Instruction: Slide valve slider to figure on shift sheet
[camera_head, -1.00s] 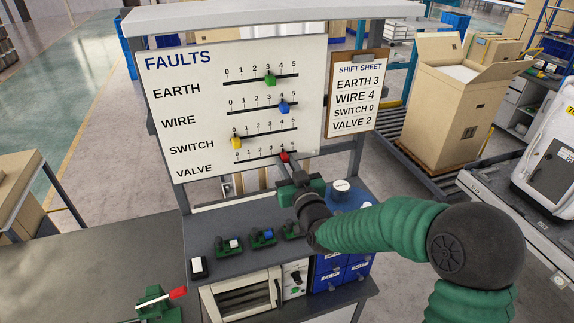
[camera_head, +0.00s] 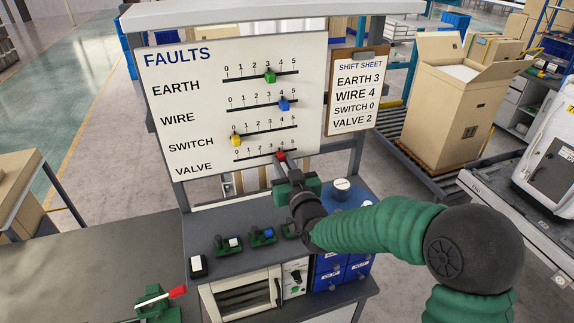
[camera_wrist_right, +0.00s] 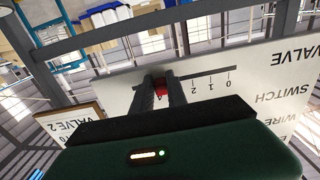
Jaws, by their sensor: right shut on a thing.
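The FAULTS board (camera_head: 200,100) has a red valve slider (camera_head: 281,155) on its lowest track, near the 4 mark. My right gripper (camera_head: 283,168) is shut on this slider from the front. In the right wrist view, the red slider (camera_wrist_right: 159,85) shows between the two fingers (camera_wrist_right: 160,95), and the 0, 1 and 2 marks are clear to its right. The shift sheet (camera_head: 357,95) reads EARTH 3, WIRE 4, SWITCH 0, VALVE 2. My left gripper is not in view.
The green earth slider (camera_head: 270,76) is at 3, the blue wire slider (camera_head: 284,105) at 4 and the yellow switch slider (camera_head: 236,140) at 0. Small switches (camera_head: 262,236) stand on the bench below. The valve track left of the red slider is free.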

